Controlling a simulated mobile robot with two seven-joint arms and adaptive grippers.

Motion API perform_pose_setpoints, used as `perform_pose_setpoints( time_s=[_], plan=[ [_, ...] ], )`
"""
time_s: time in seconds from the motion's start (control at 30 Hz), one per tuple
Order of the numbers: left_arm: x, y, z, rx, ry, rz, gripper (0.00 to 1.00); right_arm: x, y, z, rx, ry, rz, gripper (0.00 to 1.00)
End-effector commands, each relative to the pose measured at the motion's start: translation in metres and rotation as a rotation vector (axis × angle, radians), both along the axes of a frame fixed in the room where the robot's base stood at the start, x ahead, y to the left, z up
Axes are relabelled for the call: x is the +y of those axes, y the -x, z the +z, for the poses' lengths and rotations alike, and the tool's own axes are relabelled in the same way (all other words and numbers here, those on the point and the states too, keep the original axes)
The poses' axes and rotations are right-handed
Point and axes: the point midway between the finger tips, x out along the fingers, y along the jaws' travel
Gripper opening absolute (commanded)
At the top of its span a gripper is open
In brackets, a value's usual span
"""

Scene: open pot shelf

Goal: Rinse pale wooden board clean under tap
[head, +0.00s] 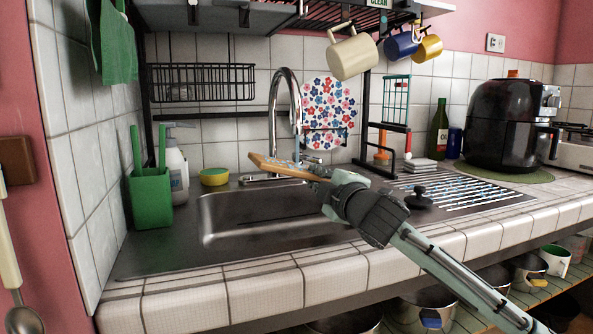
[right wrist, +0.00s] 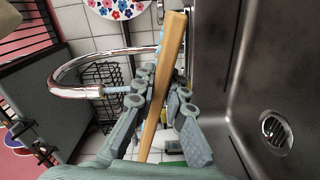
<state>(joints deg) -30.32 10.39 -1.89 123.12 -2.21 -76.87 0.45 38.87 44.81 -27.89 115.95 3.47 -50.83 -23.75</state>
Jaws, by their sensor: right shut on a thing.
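The pale wooden board (head: 283,167) is tilted over the sink (head: 262,222), under the curved chrome tap (head: 274,100). My right gripper (head: 322,174) is shut on it from the right. In the right wrist view the board (right wrist: 172,50) shows edge-on between the fingers of the gripper (right wrist: 163,96). The tap's spout (right wrist: 78,92) ends close to the board there, with a short pale bluish streak at its mouth, seemingly water. The board's faces are too foreshortened to tell whether they are clean. My left gripper is not in view.
A green holder (head: 150,198), a soap bottle (head: 177,170) and a yellow bowl (head: 214,177) stand left of the sink. Mugs (head: 352,52) hang overhead. The sink basin is empty, with its drain (right wrist: 275,132) visible.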

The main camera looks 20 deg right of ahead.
Motion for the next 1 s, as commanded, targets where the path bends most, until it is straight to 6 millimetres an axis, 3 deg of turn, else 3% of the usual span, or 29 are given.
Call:
perform_pose_setpoints(
  time_s=[0.7, 1.0],
  plan=[
    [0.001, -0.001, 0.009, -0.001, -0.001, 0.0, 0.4, 0.026, -0.012, 0.002, -0.002, -0.001, 0.0, 0.0],
    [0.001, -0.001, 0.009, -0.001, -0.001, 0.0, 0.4, 0.027, -0.013, 0.001, -0.002, 0.0, 0.0, 0.0]
  ],
)
